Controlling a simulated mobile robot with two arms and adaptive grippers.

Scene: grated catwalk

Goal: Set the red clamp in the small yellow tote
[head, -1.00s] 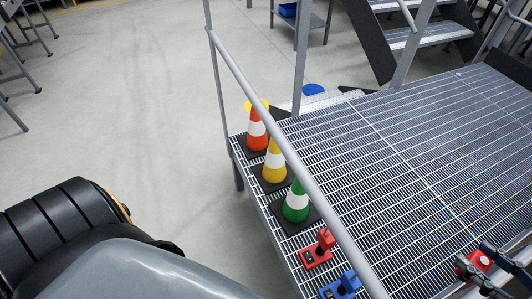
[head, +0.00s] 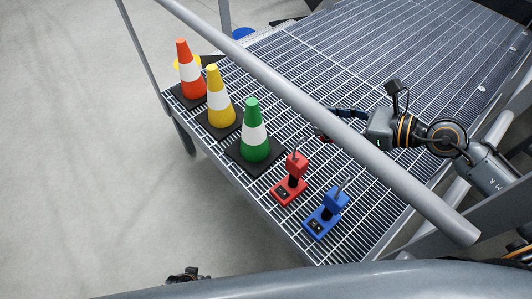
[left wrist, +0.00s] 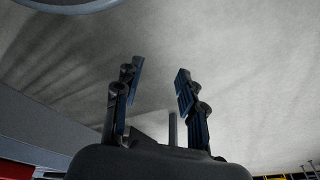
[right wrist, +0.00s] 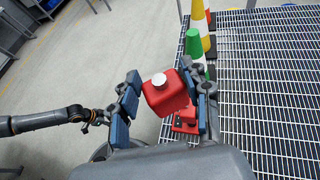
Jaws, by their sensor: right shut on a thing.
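My right gripper (right wrist: 163,98) is shut on a red can-like thing (right wrist: 168,96) with a round white cap. In the head view my right gripper (head: 326,122) is above the grating, partly behind the handrail, and only a little red shows at it. I cannot tell whether this held thing is the red clamp. My left gripper (left wrist: 155,95) is open and empty, above bare floor; a dark part of it (head: 185,275) shows at the head view's bottom edge.
Orange (head: 191,88), yellow (head: 219,108) and green (head: 253,145) cones stand along the catwalk's edge. A red drill-like tool (head: 291,182) and a blue one (head: 328,214) stand nearer. The handrail (head: 300,100) crosses above the grating (head: 390,40), whose far part is clear.

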